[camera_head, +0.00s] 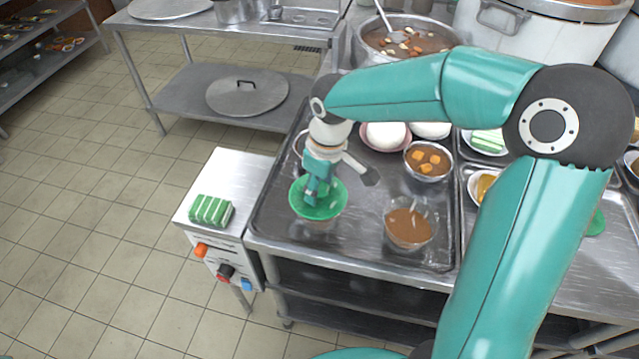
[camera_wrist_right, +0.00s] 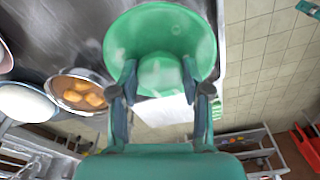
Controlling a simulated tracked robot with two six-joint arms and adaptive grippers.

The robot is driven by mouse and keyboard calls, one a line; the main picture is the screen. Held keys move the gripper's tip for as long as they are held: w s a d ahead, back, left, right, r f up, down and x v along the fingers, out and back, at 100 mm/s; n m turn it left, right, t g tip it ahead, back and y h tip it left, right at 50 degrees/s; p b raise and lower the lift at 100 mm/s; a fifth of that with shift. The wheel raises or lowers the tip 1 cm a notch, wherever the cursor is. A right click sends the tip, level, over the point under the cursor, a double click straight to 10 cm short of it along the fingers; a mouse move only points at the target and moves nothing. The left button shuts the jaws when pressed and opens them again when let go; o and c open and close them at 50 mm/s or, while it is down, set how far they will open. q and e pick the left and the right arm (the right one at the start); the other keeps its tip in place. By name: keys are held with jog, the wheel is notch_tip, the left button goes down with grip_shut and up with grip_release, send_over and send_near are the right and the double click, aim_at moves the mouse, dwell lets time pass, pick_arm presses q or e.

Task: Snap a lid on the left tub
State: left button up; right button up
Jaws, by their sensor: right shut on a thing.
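A green round lid (camera_head: 330,204), dished like a shallow bowl, is over the left part of the dark metal tray (camera_head: 350,248). It also shows in the right wrist view (camera_wrist_right: 120,45). My right gripper (camera_head: 314,190) is shut on the raised middle of the lid, and its two fingers (camera_wrist_right: 160,78) pinch it from both sides. What is under the lid is mostly hidden, and I cannot tell whether it touches a tub. A clear tub of brown congee (camera_head: 408,228) stands open to its right. My left gripper is not in view.
A bowl with orange cubes (camera_head: 428,162) and white domed food (camera_head: 385,135) stand behind on the tray. A large congee pot (camera_head: 408,45) is farther back. A steel stand (camera_head: 240,165) with knobs and a green striped block (camera_head: 210,211) adjoins the left edge.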

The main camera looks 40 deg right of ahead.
dwell(0.4)
jog(key=o, duration=0.9)
jog(key=shift+o, duration=0.3)
jog(key=o, duration=0.4)
jog(key=shift+r+p, duration=2.8)
jog(key=shift+r, duration=0.7)
grip_shut()
